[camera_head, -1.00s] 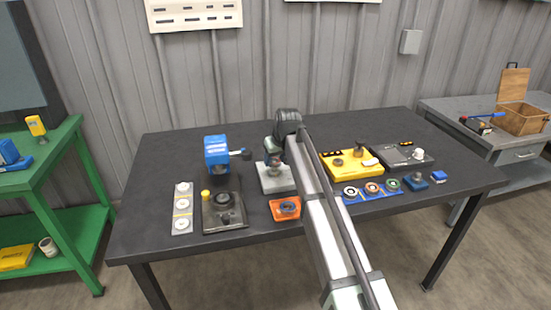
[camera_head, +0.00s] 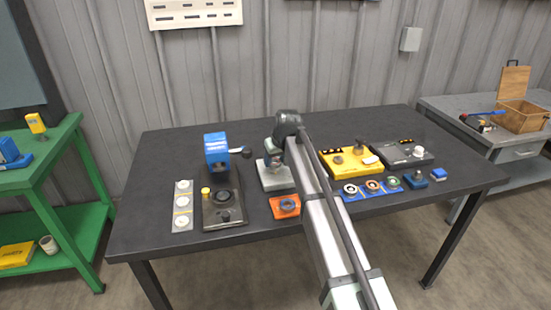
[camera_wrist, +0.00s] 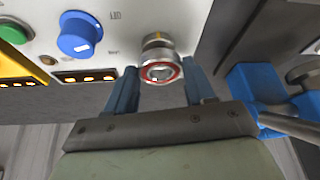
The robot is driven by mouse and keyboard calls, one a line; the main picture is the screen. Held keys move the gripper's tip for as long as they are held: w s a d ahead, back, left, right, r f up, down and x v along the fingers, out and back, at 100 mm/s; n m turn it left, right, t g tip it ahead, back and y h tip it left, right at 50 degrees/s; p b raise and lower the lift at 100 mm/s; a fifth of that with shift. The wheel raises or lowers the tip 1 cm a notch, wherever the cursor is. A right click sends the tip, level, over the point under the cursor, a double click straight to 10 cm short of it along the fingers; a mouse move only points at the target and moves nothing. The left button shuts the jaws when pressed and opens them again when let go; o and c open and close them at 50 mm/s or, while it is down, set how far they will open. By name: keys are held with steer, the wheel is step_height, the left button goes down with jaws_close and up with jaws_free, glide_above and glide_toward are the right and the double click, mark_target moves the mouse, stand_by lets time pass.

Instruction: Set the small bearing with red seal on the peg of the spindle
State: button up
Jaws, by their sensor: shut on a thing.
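The small bearing with red seal (camera_wrist: 161,73) is between the blue fingers of my gripper (camera_wrist: 160,75) in the wrist view. My gripper is shut on it. The metal peg of the spindle (camera_wrist: 157,40) shows directly behind the bearing, on a light grey stand (camera_wrist: 115,20). I cannot tell whether the bearing is around the peg or only in front of it. In the head view, my gripper (camera_head: 271,157) is over the light grey stand (camera_head: 276,182), and my arm hides part of the stand. The bearing cannot be made out there.
The light grey stand has a blue knob (camera_wrist: 78,33) and a green button (camera_wrist: 14,32). A yellow stand (camera_head: 358,170) is to the right, a blue clamp-like device (camera_head: 216,150) to the left. An orange tray (camera_head: 280,213) and a blue strip of rings (camera_head: 383,194) lie in front.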

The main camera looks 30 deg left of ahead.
steer(key=shift+f, duration=0.7)
stand_by(1.3)
steer(key=o, duration=1.5)
steer(key=shift+r, duration=0.1)
step_height(320, 180, up, 8)
stand_by(1.4)
